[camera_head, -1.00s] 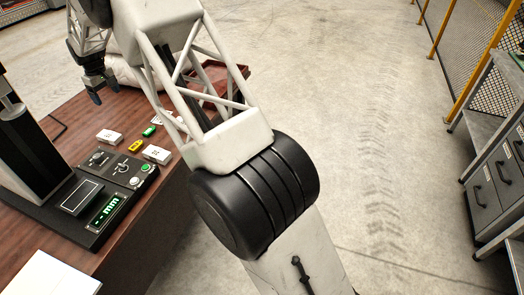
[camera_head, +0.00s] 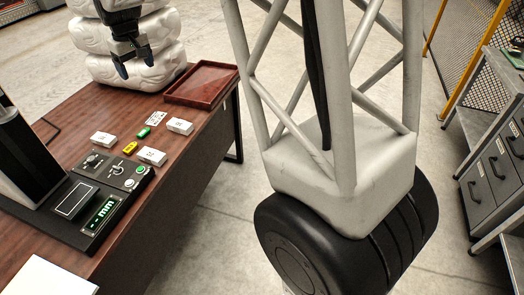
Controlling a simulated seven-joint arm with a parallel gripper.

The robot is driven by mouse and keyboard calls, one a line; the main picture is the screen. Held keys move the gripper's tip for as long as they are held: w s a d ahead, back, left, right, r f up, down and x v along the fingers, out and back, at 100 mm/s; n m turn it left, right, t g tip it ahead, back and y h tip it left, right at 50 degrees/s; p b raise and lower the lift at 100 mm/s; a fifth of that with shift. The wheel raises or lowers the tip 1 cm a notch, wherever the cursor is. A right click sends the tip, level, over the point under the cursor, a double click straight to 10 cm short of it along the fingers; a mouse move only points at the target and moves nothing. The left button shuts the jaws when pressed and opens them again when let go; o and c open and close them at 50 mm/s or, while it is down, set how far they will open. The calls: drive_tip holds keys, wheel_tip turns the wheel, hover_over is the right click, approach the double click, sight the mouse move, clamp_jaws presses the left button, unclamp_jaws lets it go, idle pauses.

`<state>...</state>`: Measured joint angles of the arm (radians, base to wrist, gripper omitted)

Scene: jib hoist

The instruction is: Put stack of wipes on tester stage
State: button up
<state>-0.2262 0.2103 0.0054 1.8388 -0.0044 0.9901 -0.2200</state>
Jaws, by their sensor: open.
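The tester stands at the left of the desk, with a black column, a base with knobs and a green "mm" display. Its stage appears to be the flat grey-bordered pad (camera_head: 76,200) on that base, with nothing on it. No stack of wipes can be named for certain. Small white blocks lie behind the tester: a left one (camera_head: 103,138), a right one (camera_head: 180,126) and a near one (camera_head: 151,156). A flat white stack or sheet (camera_head: 45,276) lies at the near left. My gripper (camera_head: 136,64) is open and empty, pointing down above the desk's far end.
A stack of bulky white sacks (camera_head: 158,67) stands behind my gripper. A red-brown tray (camera_head: 202,84) is at the desk's far right corner. A green piece (camera_head: 144,132), a yellow piece (camera_head: 130,148) and a printed card (camera_head: 157,118) lie between the blocks. Grey drawers (camera_head: 489,185) stand right.

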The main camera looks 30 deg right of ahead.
drive_tip(key=s+d+r+m, duration=0.1)
drive_tip(key=s+d+r, duration=0.2)
drive_tip(key=s+d, duration=0.55)
drive_tip(key=s+d+r+m, duration=0.2)
drive_tip(key=s+d, duration=0.1)
drive_tip(key=s, duration=1.1)
drive_tip(key=s+d+f+m, duration=0.1)
drive_tip(key=s+d+f, duration=0.2)
drive_tip(key=s, duration=0.9)
drive_tip(key=s+d+f+m+t, duration=0.1)
drive_tip(key=s+d+f, duration=0.2)
drive_tip(key=s, duration=0.9)
drive_tip(key=shift+s+d, duration=0.15)
drive_tip(key=shift+d, duration=0.05)
drive_tip(key=shift+o, duration=0.5)
drive_tip(key=shift+f, duration=0.1)
